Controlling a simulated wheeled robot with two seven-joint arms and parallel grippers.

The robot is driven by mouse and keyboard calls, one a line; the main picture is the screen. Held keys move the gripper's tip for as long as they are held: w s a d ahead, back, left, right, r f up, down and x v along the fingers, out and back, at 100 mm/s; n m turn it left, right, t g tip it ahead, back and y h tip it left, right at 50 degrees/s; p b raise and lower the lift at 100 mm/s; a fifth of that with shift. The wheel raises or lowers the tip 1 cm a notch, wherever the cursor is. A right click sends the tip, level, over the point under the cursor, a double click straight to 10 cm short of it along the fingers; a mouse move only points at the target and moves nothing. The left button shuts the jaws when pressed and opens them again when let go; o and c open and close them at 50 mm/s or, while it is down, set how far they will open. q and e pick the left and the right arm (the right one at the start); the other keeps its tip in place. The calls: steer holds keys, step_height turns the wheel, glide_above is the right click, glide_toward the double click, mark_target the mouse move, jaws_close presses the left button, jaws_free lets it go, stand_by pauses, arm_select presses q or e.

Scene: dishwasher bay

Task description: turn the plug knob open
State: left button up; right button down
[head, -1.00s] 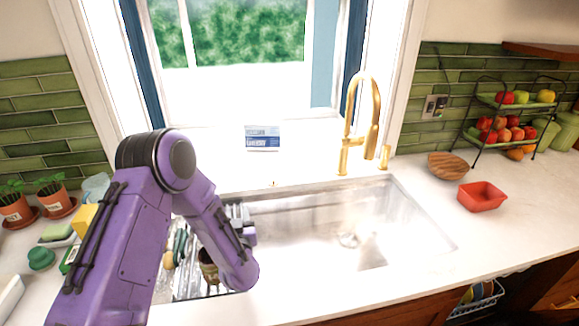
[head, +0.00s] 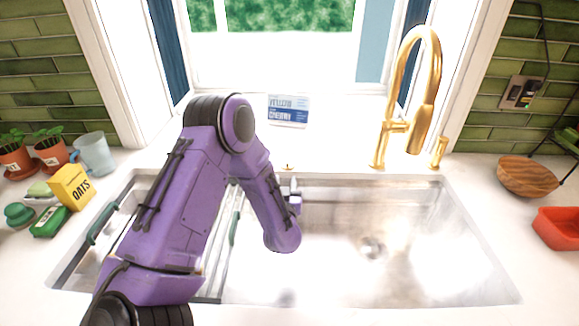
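The plug knob (head: 287,167) looks like a small gold fitting on the counter behind the sink, left of the gold faucet. Its turn position is too small to read. The steel sink (head: 330,270) has its drain (head: 372,247) right of centre. My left arm reaches in over the sink's left part. A small part of my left gripper (head: 294,188) shows beyond the forearm, just below and slightly right of the knob in the picture. They look apart. The forearm hides most of the gripper, so its opening cannot be read. My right gripper is out of view.
The gold faucet (head: 412,100) rises behind the sink, with a small gold handle (head: 440,152) beside it. A blue and white card (head: 288,110) stands behind the knob. A wooden bowl (head: 527,177) and red bowl (head: 560,227) are right. An oats box (head: 72,187) is left.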

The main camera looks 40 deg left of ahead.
mark_target(288, 164)
arm_select(q)
steer(key=p+x, duration=0.2)
steer(key=x, duration=0.6)
steer(key=shift+w+a, duration=0.15)
steer(key=shift+w, duration=0.2)
steer(key=shift+w+a, duration=0.3)
steer(key=shift+w, duration=0.15)
jaws_close()
